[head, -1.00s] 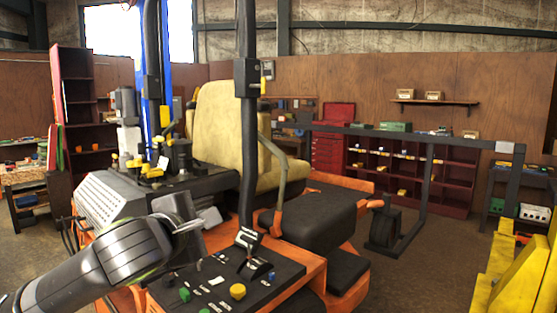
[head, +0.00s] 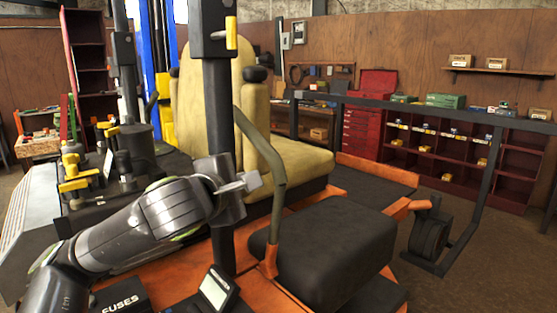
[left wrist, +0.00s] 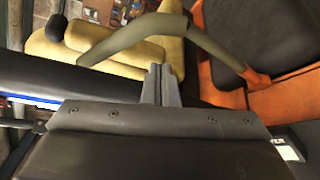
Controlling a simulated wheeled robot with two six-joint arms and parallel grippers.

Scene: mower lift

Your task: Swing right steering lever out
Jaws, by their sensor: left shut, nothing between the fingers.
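The steering lever (head: 279,195) is an olive-green bent bar. It rises from an orange bracket beside the black padded seat base and bends back toward the dark post. In the left wrist view the lever (left wrist: 125,38) crosses just beyond the fingertips. My left gripper (head: 250,182) is shut and empty, in front of the post, with its tips pointing right toward the lever's upright part. In the left wrist view the closed fingers (left wrist: 159,72) appear close to the lever; I cannot tell whether they touch it. My right gripper is out of view.
The dark vertical post (head: 219,110) stands close behind my left gripper. The tan seat (head: 285,160) is behind the lever. A black padded block (head: 335,240) lies to the lever's right. A console with a small screen (head: 215,290) is below.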

